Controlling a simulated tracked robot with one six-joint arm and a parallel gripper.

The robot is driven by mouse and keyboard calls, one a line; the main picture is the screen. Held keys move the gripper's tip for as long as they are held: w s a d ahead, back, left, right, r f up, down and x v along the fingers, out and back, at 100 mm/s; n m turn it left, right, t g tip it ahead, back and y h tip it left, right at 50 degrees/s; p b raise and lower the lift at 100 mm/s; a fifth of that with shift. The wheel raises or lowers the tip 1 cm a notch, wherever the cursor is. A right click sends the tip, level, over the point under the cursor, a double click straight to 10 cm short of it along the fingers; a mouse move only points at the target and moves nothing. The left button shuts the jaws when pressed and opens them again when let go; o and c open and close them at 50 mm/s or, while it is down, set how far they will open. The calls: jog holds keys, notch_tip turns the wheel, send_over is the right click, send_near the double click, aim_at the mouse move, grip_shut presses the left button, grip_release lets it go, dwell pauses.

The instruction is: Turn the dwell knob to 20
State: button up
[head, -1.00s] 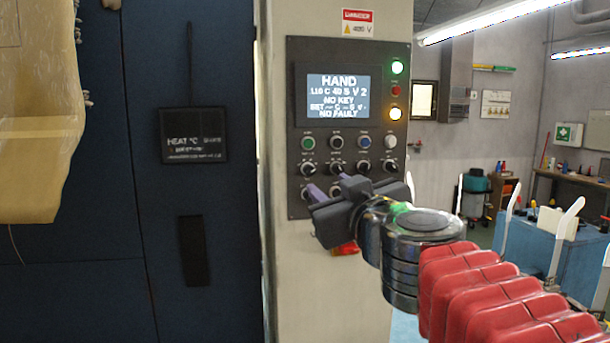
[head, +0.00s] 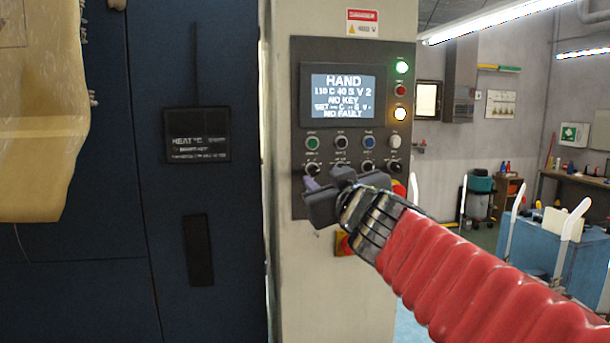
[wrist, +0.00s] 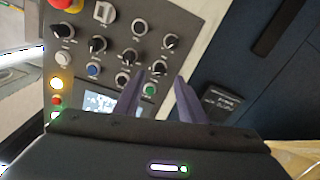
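The control panel (head: 296,130) carries a lit screen (head: 341,95) reading HAND, 110 C 40 S V 2, NO KEY, NO FAULT. Black knobs with pale pointers sit under the buttons, such as one at the left (head: 312,169) and one further right (head: 368,167). Labels are too small to read, so I cannot tell which knob is dwell. My gripper (head: 328,180) is in front of the panel's lower part and hides some knobs. In the wrist view its two purple fingers (wrist: 160,78) are apart and empty, with a knob (wrist: 155,67) showing near the gap; contact cannot be told.
A red emergency button (head: 398,188) is beside my gripper at the panel's lower right, and a red switch (head: 343,243) is below. The panel also has a green button (head: 312,143) and a blue button (head: 368,142). A dark blue cabinet (head: 90,200) stands left.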

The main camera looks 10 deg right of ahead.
aim_at(316, 173)
jog(key=shift+w+a, duration=0.15)
jog(key=shift+w, duration=2.55)
jog(key=shift+c, duration=0.6)
grip_shut()
